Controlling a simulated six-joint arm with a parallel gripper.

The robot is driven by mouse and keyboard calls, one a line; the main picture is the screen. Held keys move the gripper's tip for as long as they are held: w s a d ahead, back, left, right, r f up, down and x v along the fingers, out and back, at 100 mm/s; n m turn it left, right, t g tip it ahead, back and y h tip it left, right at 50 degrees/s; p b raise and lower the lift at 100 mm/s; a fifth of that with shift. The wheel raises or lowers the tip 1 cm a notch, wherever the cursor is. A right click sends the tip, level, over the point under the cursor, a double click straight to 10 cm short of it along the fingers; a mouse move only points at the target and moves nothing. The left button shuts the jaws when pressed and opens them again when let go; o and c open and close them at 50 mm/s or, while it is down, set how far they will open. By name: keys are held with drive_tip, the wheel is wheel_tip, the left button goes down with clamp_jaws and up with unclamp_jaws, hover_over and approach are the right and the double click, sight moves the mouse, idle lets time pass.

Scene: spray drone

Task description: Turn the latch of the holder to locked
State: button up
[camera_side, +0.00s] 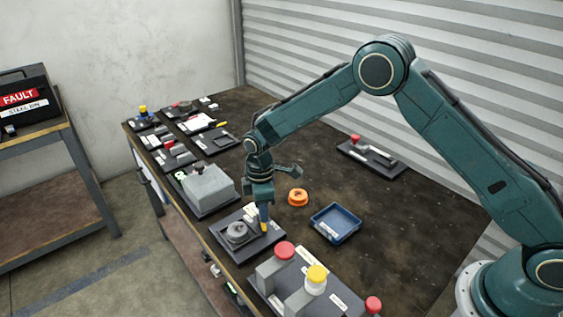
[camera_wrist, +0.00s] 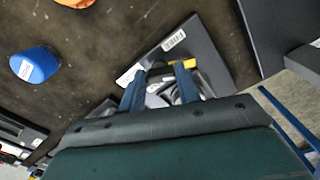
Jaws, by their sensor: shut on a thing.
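The holder (camera_side: 222,241) is a dark flat plate with a round grey part (camera_side: 237,232) on it, near the table's front edge. Its plate also shows in the wrist view (camera_wrist: 205,48), with a white label. The latch (camera_wrist: 187,63) shows as a yellow-tipped piece at the fingertips, and its yellow also shows in the side view (camera_side: 264,228). My gripper (camera_side: 264,224) points down at the holder's right side. In the wrist view its two blue fingers (camera_wrist: 160,80) are shut on the latch, which they partly hide. The lock marking cannot be read.
An orange ring (camera_side: 298,197) and a blue tray (camera_side: 335,223) lie right of the holder. A grey box-like fixture (camera_side: 208,187) stands close on its left. A panel with red and yellow buttons (camera_side: 316,280) stands in front. Open table lies behind the tray.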

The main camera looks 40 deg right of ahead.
drive_tip(key=m, duration=0.6)
drive_tip(key=shift+a+m, duration=0.1)
drive_tip(key=shift+m, duration=0.2)
drive_tip(key=m, duration=0.6)
idle(0.3)
drive_tip(key=o, duration=1)
drive_tip(key=shift+r, duration=6.95)
